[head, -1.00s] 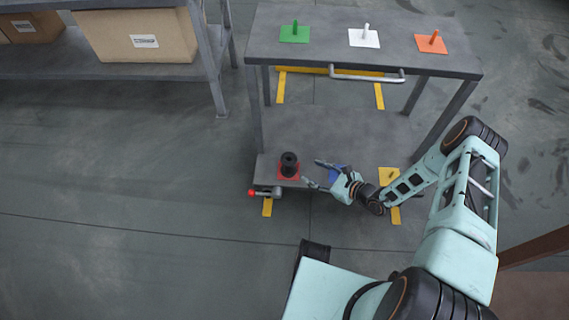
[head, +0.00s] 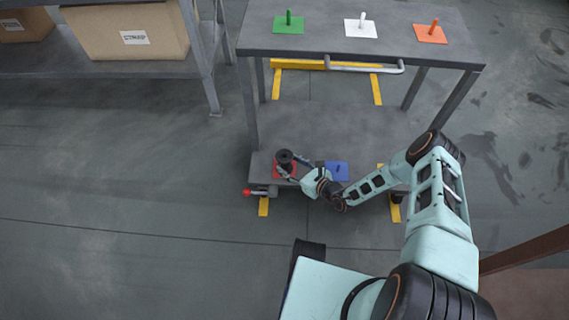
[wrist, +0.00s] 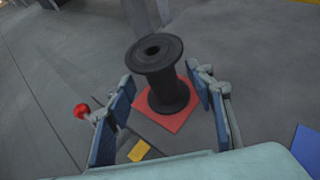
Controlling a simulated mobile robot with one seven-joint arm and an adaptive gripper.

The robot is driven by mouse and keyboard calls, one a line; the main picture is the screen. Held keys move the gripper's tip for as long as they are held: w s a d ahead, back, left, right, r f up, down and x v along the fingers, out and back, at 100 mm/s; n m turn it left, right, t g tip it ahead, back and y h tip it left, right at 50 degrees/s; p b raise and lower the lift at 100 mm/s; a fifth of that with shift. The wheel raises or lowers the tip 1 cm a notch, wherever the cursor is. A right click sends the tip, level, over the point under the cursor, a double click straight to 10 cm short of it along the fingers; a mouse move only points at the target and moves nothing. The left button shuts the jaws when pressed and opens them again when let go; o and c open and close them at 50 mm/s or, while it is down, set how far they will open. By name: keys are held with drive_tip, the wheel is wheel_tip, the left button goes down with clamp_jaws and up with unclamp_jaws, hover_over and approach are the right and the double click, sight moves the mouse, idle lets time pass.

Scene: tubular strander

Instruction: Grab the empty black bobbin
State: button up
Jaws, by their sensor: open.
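The empty black bobbin (head: 285,159) stands upright on a red plate (head: 277,170) on the cart's lower shelf. In the wrist view the bobbin (wrist: 158,76) shows its top flange with a centre hole and a bare core. My gripper (head: 289,167) is open and reaches in from the right at the bobbin. In the wrist view its fingers (wrist: 165,98) are on either side of the bobbin's lower part, with a gap visible on the left. I cannot tell whether the right finger touches it.
The cart's upper shelf (head: 300,40) is above and behind, with green (head: 289,25), white (head: 361,29) and orange (head: 431,34) peg plates. A blue plate (head: 338,170) lies right of my gripper. A red-tipped lever (head: 247,192) juts out at the cart's front left.

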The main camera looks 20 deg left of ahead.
sight(284, 157)
drive_tip(key=b+x, duration=0.1)
drive_tip(key=x, duration=0.2)
drive_tip(key=shift+w+a+f, duration=0.1)
drive_tip(key=shift+w+a, duration=0.05)
drive_tip(key=shift+a, duration=0.05)
drive_tip(key=c, duration=1.3)
